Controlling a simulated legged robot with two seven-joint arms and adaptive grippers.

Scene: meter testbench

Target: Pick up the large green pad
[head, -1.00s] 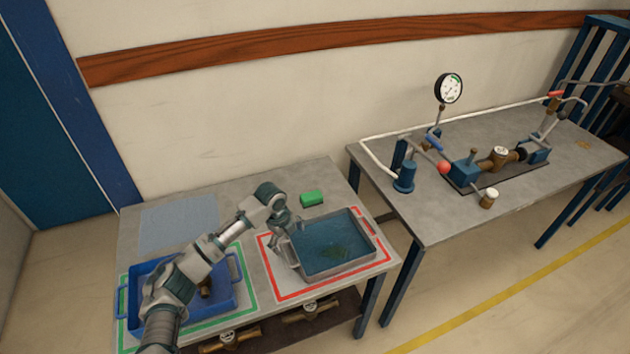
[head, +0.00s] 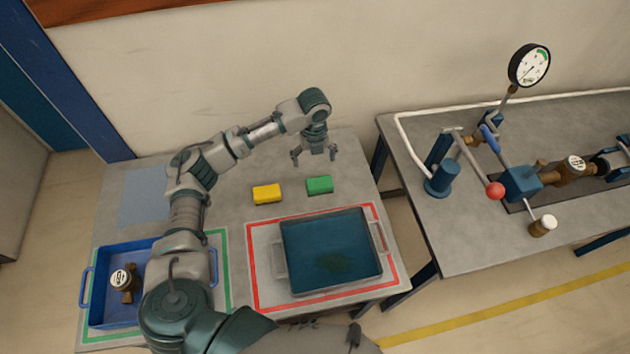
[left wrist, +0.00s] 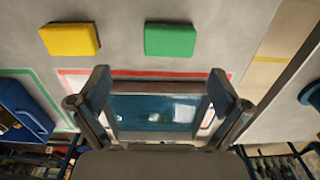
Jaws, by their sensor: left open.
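The green pad (head: 319,185) lies flat on the grey table behind the metal tray. It also shows in the left wrist view (left wrist: 170,40), at the top just right of centre. A yellow pad (head: 266,194) of similar size lies to its left, apart from it. My left gripper (head: 315,158) is open and empty, pointing down above the table, close to the green pad and just beyond it in the head view. In the left wrist view its spread fingers (left wrist: 158,78) have nothing between them. My right gripper is not in view.
A metal tray with blue liquid (head: 335,288) stands inside a red outline. A blue bin (head: 98,262) holding a brass meter (head: 124,281) stands in a green outline at left, partly behind my arm. A second bench (head: 470,245) with a gauge rig is at right.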

